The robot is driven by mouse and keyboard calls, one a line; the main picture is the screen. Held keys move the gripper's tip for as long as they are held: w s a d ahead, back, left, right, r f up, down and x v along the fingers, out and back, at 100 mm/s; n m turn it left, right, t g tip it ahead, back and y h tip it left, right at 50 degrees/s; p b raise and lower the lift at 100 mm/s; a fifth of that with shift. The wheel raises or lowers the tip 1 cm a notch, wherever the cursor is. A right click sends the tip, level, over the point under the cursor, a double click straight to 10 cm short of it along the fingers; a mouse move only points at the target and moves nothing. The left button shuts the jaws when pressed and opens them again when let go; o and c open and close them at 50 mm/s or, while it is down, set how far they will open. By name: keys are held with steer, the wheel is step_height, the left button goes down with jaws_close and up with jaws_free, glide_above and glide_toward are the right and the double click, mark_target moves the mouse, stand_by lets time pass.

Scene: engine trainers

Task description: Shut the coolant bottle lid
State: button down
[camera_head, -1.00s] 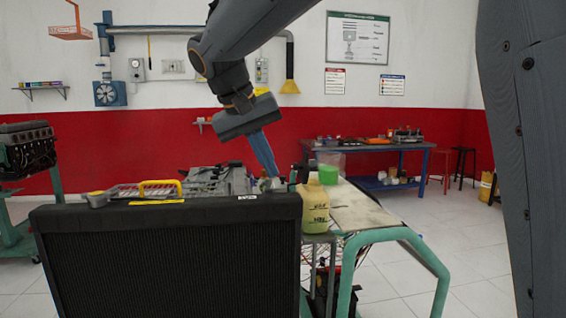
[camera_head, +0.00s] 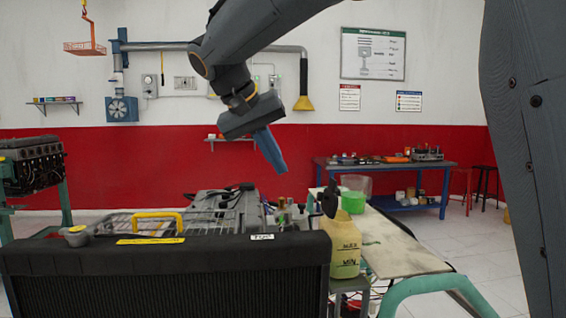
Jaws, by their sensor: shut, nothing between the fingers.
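The coolant bottle (camera_head: 345,245) is pale yellow and translucent, with MAX and MIN marks. It stands at the right end of the black radiator. A dark lid (camera_head: 329,200) stands up at the top left of the bottle, so it looks open. My gripper (camera_head: 281,170) is shut and empty, pointing down and slightly right. In the picture it is above and left of the lid, clear of it. The bottle's mouth is too small to make out.
The black radiator (camera_head: 160,255) fills the lower left, with a yellow handle (camera_head: 160,217) behind it. A green-filled clear container (camera_head: 354,198) stands behind the bottle on a pale board (camera_head: 395,240). A green tube frame (camera_head: 430,284) is at the right. Air above the bottle is clear.

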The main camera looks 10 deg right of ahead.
steer(key=w+d+f+p, duration=0.2)
steer(key=d+f, duration=0.5)
steer(key=shift+d+p, duration=0.25)
steer(key=shift+p, duration=0.1)
steer(key=shift+r, duration=0.15)
